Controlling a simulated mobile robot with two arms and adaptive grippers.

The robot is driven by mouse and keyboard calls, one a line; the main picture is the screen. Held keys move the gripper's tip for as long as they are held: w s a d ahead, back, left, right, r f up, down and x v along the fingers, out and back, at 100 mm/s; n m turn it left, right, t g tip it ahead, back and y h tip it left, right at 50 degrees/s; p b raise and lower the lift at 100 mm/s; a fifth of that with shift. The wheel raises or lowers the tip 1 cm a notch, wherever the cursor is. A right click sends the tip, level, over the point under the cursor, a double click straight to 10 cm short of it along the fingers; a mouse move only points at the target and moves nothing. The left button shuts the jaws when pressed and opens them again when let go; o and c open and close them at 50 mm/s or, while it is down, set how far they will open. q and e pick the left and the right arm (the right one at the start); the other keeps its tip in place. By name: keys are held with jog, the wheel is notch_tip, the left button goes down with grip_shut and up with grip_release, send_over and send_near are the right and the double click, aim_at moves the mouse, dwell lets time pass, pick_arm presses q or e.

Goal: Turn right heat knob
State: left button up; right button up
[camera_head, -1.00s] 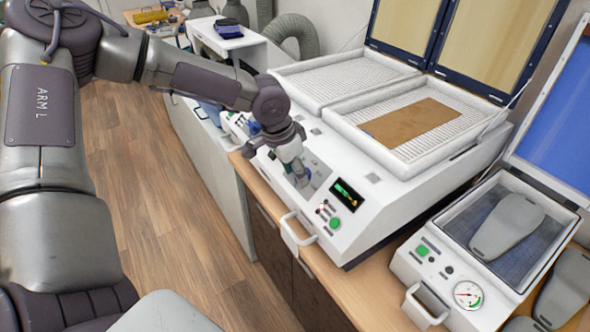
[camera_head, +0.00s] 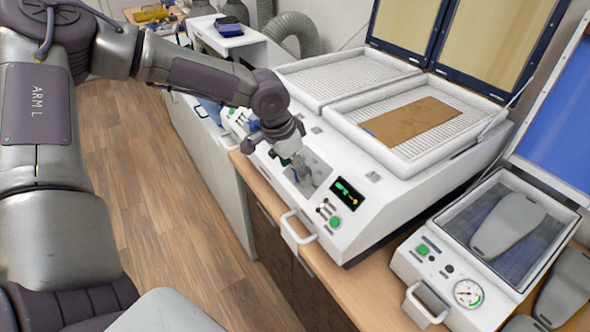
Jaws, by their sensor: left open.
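The white heating machine (camera_head: 385,200) stands on the wooden counter with both lids up. Its front panel has a dark display (camera_head: 346,193), a green button (camera_head: 335,222) and a grey recessed area (camera_head: 318,170). My left gripper (camera_head: 303,178) points down at this grey area, left of the display. The right heat knob cannot be made out; the gripper covers that part of the panel. The fingers are small and blurred against the panel, and contact cannot be told. My right gripper is not in view.
A brown sheet (camera_head: 410,120) lies on the right mesh bed; the left bed (camera_head: 340,75) is empty. A press with a gauge (camera_head: 468,293) and a grey insole form (camera_head: 508,225) stands at the right. A front handle (camera_head: 297,228) sticks out below the panel.

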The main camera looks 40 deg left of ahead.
pick_arm(q)
jog(key=v, duration=1.1)
